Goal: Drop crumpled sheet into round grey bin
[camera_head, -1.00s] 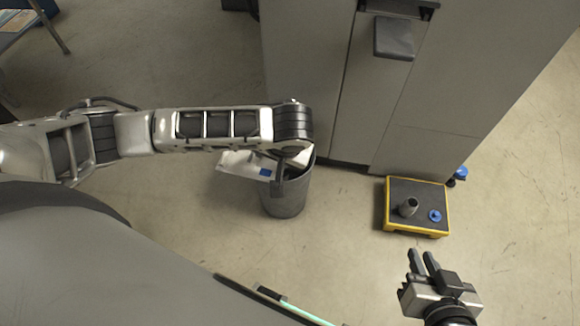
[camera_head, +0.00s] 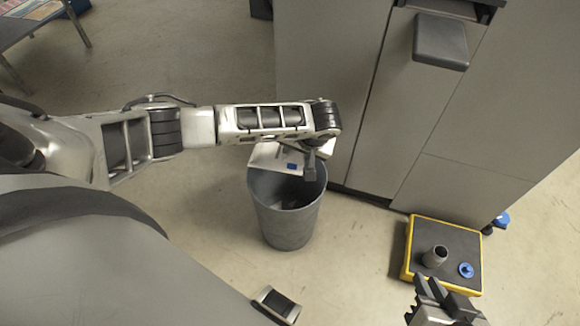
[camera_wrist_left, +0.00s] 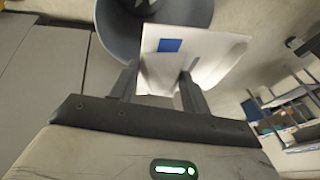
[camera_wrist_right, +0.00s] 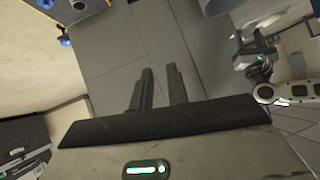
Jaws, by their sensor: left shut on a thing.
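The white sheet (camera_head: 275,157), with a blue patch, is in my left gripper (camera_head: 309,168), above the back rim of the round grey bin (camera_head: 284,225). In the left wrist view the sheet (camera_wrist_left: 205,58) lies between the two fingers (camera_wrist_left: 160,85), and the bin (camera_wrist_left: 118,42) opens behind it. The sheet looks bent rather than tightly crumpled. The bin stands upright on the floor; something dark or grey shows inside, but I cannot tell what. My right gripper (camera_head: 428,284) is empty, its fingers slightly apart, also in the right wrist view (camera_wrist_right: 160,75).
A large grey cabinet (camera_head: 345,90) stands behind and right of the bin. A yellow-edged black platform (camera_head: 418,257) bears a grey cylinder (camera_head: 435,257) and a blue knob (camera_head: 466,270). A table (camera_head: 30,28) is at the far left. Floor left of the bin is clear.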

